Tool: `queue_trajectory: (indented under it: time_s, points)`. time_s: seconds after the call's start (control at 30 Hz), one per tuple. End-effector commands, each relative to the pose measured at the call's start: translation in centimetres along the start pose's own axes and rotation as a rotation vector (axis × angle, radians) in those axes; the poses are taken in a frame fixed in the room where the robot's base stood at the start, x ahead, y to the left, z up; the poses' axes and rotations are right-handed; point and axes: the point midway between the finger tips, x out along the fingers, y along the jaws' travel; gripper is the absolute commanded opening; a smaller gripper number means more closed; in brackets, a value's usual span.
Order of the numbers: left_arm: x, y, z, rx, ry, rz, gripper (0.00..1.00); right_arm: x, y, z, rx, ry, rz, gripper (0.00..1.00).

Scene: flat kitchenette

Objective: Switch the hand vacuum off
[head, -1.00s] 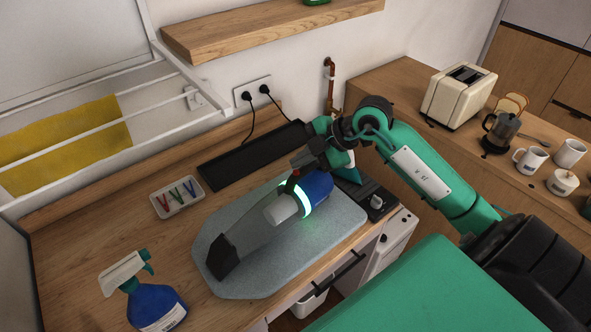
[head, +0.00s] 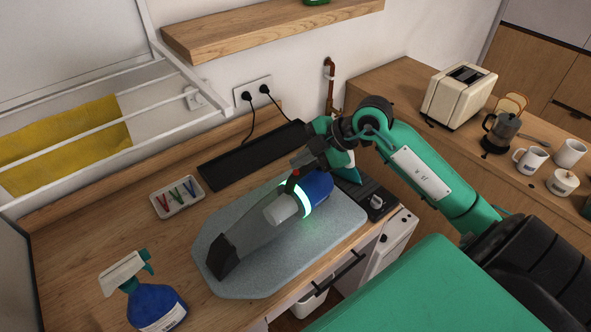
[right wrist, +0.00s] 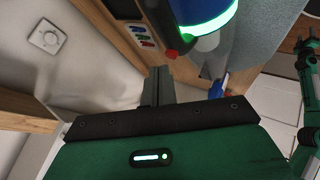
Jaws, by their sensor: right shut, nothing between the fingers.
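The hand vacuum lies on a grey speckled mat (head: 335,235) in the head view. It has a blue body (head: 319,186), a clear and dark grey nozzle (head: 250,235) pointing lower left, and a glowing green ring (head: 305,203). A red button (head: 292,178) shows on it beside my right gripper (head: 298,166). In the right wrist view, the red button (right wrist: 172,56) is just beyond my shut, empty fingertips (right wrist: 160,72); whether they touch cannot be told. The glowing ring (right wrist: 208,24) is above.
A spray bottle (head: 157,305) stands at the front left. A white tray with coloured clips (head: 177,197) and a black strip tray (head: 250,156) lie behind the mat. A drying rack with a yellow cloth (head: 65,145) hangs at left. A toaster (head: 458,95) and mugs stand at right.

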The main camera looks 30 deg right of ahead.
Motion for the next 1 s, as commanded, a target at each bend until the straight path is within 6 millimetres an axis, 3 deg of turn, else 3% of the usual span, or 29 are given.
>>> queue_trajectory:
  time_s: [1.0]
  points:
    - [0.46,0.06,0.05,0.000,0.000,0.001,0.56,0.70,-0.52,0.51,0.000,0.000,0.000,0.00]
